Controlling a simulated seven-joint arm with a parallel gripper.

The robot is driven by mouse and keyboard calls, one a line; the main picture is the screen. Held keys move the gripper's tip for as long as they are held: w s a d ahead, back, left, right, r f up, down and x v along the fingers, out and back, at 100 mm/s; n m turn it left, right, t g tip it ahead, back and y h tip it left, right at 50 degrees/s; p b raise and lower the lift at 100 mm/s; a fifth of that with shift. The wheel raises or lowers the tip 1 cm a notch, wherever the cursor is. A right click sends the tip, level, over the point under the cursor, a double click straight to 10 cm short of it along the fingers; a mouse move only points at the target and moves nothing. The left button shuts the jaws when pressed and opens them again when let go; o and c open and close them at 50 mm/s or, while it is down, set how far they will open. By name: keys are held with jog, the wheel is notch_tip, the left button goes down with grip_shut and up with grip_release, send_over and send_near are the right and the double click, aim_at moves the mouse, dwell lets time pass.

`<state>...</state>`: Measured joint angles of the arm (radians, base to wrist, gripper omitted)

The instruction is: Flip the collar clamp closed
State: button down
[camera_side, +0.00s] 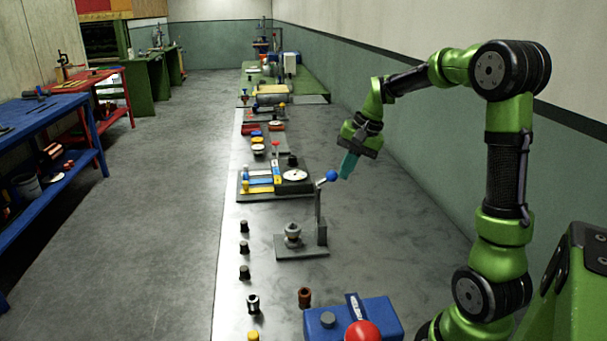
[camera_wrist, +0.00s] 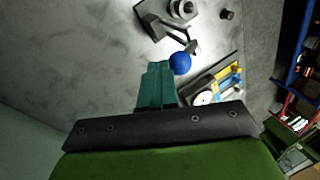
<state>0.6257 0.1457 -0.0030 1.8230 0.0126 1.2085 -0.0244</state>
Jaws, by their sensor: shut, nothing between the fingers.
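The collar clamp has a flat grey base (camera_side: 300,252) on the metal bench, with a round stacked metal piece (camera_side: 293,236) on it. An upright post (camera_side: 320,215) stands at the base's right side. From its top a short lever slants up and right to a blue ball knob (camera_side: 332,175). The lever leans away from the round piece. My gripper (camera_side: 348,165) has teal fingers, shut and empty, just right of the knob. In the wrist view the fingertips (camera_wrist: 160,66) sit close beside the blue knob (camera_wrist: 180,63); I cannot tell whether they touch it.
A board with yellow and blue blocks and a dial (camera_side: 295,175) lies behind the clamp. Small black knobs (camera_side: 244,247) line the bench's left edge. A blue box (camera_side: 352,320) with a red ball stands in front. Bench to the clamp's right is clear, up to the wall.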

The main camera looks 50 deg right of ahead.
aim_at(320, 185)
jog(key=w+a+g+h, duration=0.2)
jog(key=w+a, duration=0.1)
jog(key=w+a+g+h, duration=0.1)
jog(key=shift+w+a+r, duration=0.35)
jog(key=shift+r, duration=0.05)
jog(key=w+a+f+g+h, duration=0.5)
jog(key=w+a+f, duration=0.5)
jog(key=shift+f+n, duration=0.4)
jog(key=shift+s+f, duration=0.1)
dwell(0.4)
